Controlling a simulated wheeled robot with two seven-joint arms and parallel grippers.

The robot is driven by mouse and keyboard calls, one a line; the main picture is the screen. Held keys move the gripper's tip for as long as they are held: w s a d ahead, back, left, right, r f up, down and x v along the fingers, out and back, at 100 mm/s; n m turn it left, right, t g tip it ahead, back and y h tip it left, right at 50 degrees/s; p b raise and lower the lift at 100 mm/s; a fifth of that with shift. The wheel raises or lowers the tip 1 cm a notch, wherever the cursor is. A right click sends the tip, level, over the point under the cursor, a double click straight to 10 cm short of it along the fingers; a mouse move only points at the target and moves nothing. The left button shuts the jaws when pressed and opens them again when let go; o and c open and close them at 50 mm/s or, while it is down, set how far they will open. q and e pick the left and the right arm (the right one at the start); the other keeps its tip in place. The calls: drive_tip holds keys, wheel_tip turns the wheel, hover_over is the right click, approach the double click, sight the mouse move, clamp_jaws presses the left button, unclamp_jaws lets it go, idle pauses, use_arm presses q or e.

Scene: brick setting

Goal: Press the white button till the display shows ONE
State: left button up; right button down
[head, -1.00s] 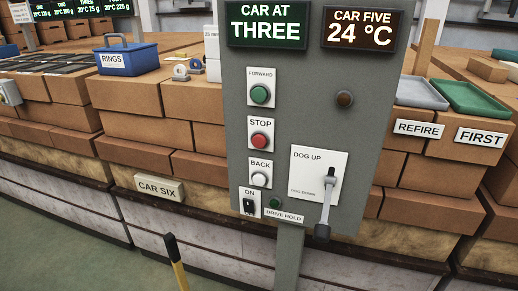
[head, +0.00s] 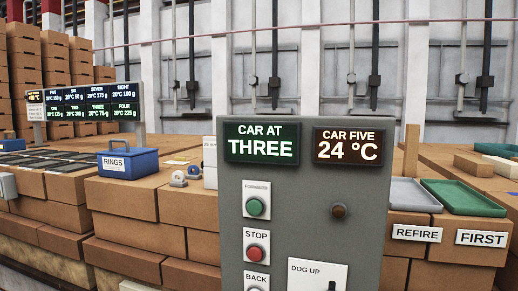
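A grey control panel (head: 300,200) stands upright in the middle of the head view. Its green-lit display (head: 261,144) reads CAR AT THREE. Below it are a green button (head: 255,207) labelled FORWARD and a red button (head: 255,253) labelled STOP. The white button (head: 256,289), under the label BACK, is cut by the bottom edge, with only its top showing. Neither of my grippers is in view.
A second display (head: 348,145) on the panel reads CAR FIVE 24 °C. A blue RINGS box (head: 127,164) sits on bricks at left. Grey (head: 414,195) and green (head: 462,197) trays lie at right, above REFIRE and FIRST labels. Brick stacks flank the panel.

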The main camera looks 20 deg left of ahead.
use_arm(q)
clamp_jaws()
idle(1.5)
